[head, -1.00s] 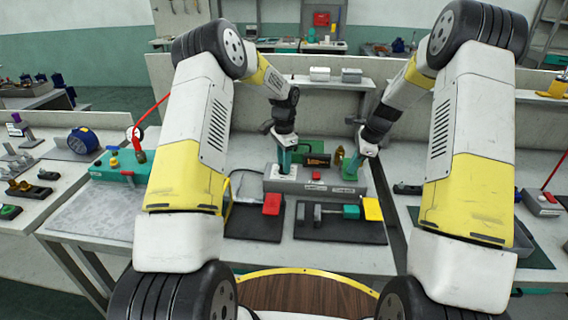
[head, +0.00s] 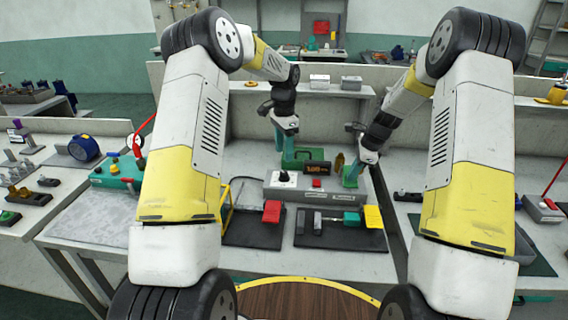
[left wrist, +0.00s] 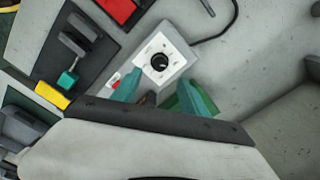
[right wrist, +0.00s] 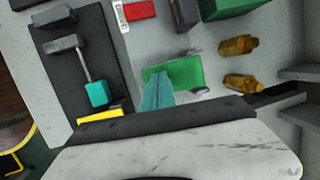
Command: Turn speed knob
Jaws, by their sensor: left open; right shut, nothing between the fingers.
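The speed knob (head: 284,176) is a small black dial on a white plate, at the left end of a grey control box (head: 345,190). The left wrist view shows the knob (left wrist: 160,63) from above, with marks around it; its exact setting is too small to read. My left gripper (head: 279,146) is open and empty, raised above and behind the knob, apart from it. In the left wrist view its teal fingers (left wrist: 166,86) are spread to either side, below the knob. My right gripper (head: 350,178) is shut and empty behind the box's right end; its fingertips (right wrist: 157,76) show over a green block.
A red button (head: 316,184) is on the box. A green block (right wrist: 186,72) and brass fittings (right wrist: 238,46) stand behind it. Dark mats in front hold a red block (head: 272,211) and a teal-ended tool (head: 351,218).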

